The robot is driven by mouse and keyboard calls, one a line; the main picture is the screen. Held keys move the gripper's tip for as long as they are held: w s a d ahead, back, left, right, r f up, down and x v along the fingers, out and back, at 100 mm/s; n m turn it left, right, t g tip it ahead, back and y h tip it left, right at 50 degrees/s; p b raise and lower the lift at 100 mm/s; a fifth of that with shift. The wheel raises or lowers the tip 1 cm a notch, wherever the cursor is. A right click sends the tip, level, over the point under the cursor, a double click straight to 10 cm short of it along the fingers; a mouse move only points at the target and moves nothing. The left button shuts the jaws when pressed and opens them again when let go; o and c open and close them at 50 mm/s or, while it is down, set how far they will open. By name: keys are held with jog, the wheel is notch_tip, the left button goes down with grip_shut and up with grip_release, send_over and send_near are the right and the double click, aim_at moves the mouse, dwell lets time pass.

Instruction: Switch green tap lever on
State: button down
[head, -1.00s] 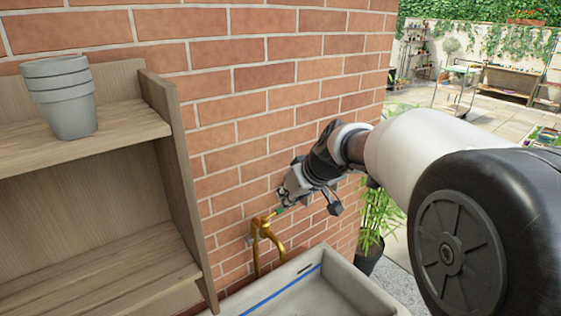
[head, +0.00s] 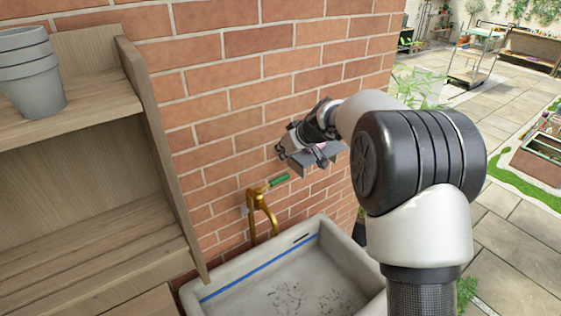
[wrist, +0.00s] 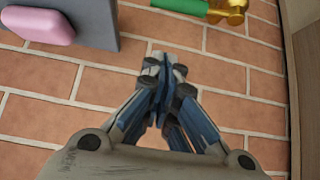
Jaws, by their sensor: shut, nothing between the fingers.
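The brass tap (head: 258,212) is on the brick wall above the sink. Its green lever (head: 279,180) points out to the right and slightly up. In the wrist view the green lever (wrist: 180,5) and brass tap body (wrist: 228,10) show at the top edge, partly cut off. My gripper (head: 281,152) is a little above the lever in the head view, apart from it. Its fingertips (wrist: 166,60) are together with nothing between them, in front of bare brick. No water stream is visible.
A grey ledge (wrist: 100,25) with a pink block (wrist: 40,22) is on the wall close to my gripper. The grey sink (head: 215,285) lies below the tap. A wooden shelf (head: 150,110) with stacked grey pots (head: 32,80) stands left.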

aim_at(273, 183)
notch_tip(273, 183, down, 8)
jog(key=w+a, duration=0.1)
jog(key=w, duration=0.1)
jog(key=shift+a+r, duration=0.15)
jog(key=shift+a, duration=0.05)
dwell(0.3)
jog(key=shift+b, duration=0.35)
